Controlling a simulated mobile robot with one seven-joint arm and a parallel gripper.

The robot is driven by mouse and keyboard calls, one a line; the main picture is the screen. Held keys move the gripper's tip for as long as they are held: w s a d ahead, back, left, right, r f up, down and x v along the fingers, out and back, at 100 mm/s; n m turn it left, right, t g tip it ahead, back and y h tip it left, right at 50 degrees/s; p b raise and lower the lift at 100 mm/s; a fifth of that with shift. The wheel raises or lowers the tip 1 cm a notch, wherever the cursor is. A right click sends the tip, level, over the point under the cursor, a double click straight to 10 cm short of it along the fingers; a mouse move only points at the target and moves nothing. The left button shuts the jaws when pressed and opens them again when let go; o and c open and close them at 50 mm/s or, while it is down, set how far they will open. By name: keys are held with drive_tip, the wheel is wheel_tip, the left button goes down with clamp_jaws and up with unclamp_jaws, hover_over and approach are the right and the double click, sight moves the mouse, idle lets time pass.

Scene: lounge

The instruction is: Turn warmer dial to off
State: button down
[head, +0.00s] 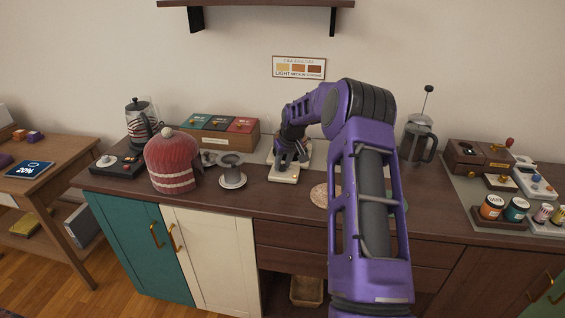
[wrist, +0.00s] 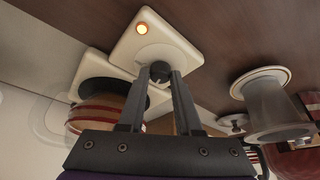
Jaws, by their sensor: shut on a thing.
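The warmer (head: 284,176) is a cream, flat unit on the counter, partly hidden behind my arm in the head view. In the head view, my gripper (head: 289,157) is low over the front of the warmer. A red-striped vessel (wrist: 92,112) sits on the warmer's dark plate. The dial's marking cannot be read.
A grey dripper (head: 232,172) on a saucer and a red knitted cosy (head: 171,162) stand left of the warmer. A wooden box with coloured lids (head: 217,125) is behind them. A French press (head: 417,140) stands right of my arm. A shelf (head: 255,3) hangs above.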

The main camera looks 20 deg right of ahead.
drive_tip(key=n+y, duration=0.2)
drive_tip(key=n, duration=0.2)
drive_tip(key=shift+d+n, duration=0.15)
drive_tip(key=shift+n, duration=0.15)
drive_tip(key=shift+w+n+g+y, duration=0.1)
drive_tip(key=shift+n+g+y, duration=0.5)
drive_tip(key=shift+n, duration=1.4)
drive_tip(key=c, duration=0.6)
unclamp_jaws()
drive_tip(key=shift+d+r, duration=0.1)
drive_tip(key=v, duration=1.7)
drive_tip(key=shift+p, duration=0.45)
drive_tip(key=shift+w+r, duration=0.15)
